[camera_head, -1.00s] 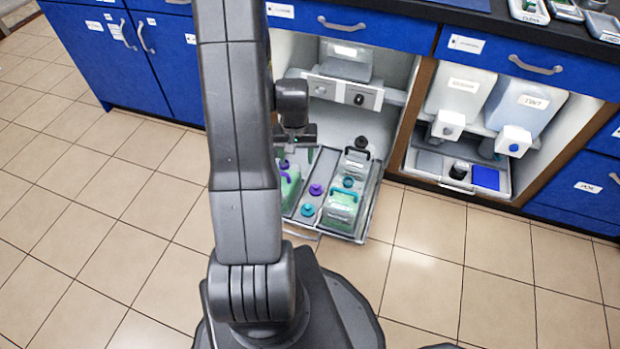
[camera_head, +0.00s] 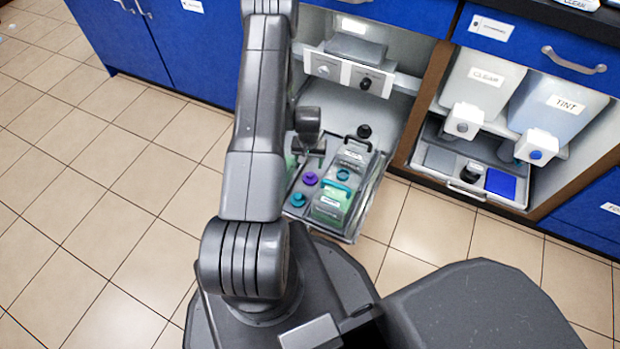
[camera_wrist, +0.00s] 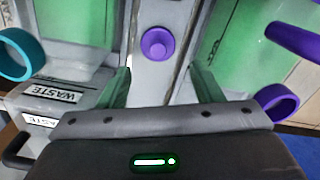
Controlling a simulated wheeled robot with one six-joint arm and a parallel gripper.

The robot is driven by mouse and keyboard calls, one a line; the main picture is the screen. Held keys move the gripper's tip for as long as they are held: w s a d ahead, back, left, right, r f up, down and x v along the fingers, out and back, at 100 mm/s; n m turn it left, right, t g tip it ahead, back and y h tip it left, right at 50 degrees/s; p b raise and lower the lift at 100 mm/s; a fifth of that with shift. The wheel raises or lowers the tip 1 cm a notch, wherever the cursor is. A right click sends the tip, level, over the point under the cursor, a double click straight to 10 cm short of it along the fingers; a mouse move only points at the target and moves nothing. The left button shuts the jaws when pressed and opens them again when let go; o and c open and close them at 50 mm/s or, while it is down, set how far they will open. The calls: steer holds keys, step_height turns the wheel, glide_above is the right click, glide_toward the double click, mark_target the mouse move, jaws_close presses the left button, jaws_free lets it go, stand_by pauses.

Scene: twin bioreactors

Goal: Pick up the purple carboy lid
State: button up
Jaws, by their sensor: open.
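The purple carboy lid (camera_head: 310,178) is a small round knobbed cap lying on the grey tray (camera_head: 350,238) between two green carboys. In the wrist view the lid (camera_wrist: 157,43) sits above the gap between my fingertips, roughly centred between them and apart from both. My gripper (camera_wrist: 162,80) is open and empty, its two fingers spread. In the head view my arm partly hides the gripper and most of the left carboy.
A teal lid (camera_head: 298,200) lies near the purple one. A green carboy with a teal handle (camera_head: 330,205) stands on the right of the tray; the wrist view shows a purple handle (camera_wrist: 278,102) close to my right finger. Cabinet shelves hold CLEAR (camera_head: 485,85) and TINT containers.

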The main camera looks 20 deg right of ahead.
mark_target(310, 174)
steer(key=f+b, duration=0.1)
steer(key=f, duration=0.3)
steer(key=f+b, duration=0.2)
steer(key=f, duration=0.2)
steer(key=shift+d+f, duration=0.2)
steer(key=shift+f, duration=0.2)
steer(key=shift+r, duration=0.1)
steer(key=c, duration=0.7)
